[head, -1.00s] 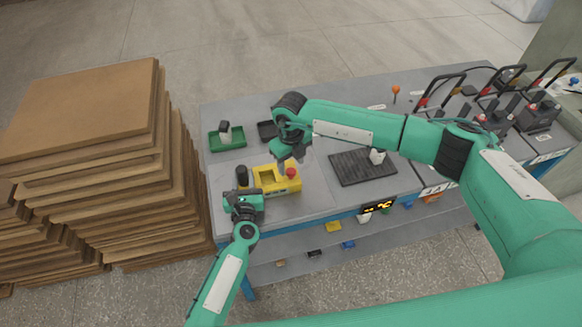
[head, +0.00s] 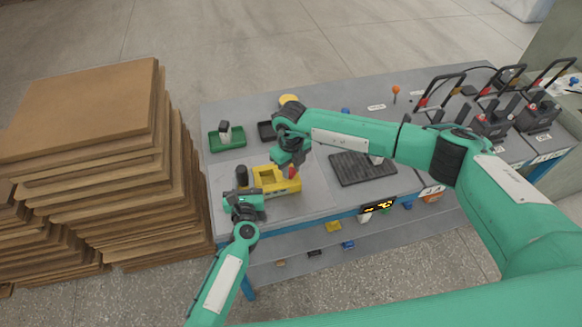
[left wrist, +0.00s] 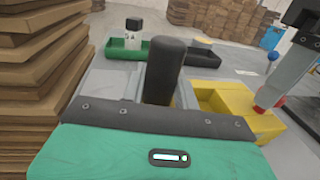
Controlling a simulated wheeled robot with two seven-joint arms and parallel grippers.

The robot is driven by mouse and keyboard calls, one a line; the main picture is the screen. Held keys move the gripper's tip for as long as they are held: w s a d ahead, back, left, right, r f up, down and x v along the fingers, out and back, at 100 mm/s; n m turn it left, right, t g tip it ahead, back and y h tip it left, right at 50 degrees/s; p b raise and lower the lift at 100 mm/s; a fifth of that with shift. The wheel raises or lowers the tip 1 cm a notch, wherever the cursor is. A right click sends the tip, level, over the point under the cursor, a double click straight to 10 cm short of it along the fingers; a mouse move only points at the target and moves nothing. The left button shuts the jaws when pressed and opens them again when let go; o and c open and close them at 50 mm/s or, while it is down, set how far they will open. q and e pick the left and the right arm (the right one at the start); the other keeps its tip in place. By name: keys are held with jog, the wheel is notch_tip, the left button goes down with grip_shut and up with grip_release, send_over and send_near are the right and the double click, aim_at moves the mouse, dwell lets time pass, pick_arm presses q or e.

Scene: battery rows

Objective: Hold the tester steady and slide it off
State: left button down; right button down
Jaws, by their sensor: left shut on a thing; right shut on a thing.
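The yellow tester (head: 264,184) stands near the table's front left, with an open bay, a red button (left wrist: 262,107) and an upright black handle (left wrist: 165,70). My left gripper (head: 243,190) is shut on the black handle at the tester's left end. The right jaws partly hide the button in the head view.
Behind the tester are a green tray (head: 214,146) with a black-capped white battery (head: 224,130) and a small black tray (head: 266,131). A black ribbed mat (head: 350,170) lies to the right. Stacked brown boards (head: 90,110) stand close left. Chargers (head: 495,122) line the far right.

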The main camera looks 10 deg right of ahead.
jog(key=shift+w+a, duration=0.15)
jog(key=shift+w, duration=0.95)
jog(key=shift+w+a, duration=0.15)
jog(key=shift+w, duration=0.95)
jog(key=c, duration=1.1)
grip_release()
notch_tip(320, 180, up, 12)
pick_arm(q)
jog(key=c, duration=1)
grip_release()
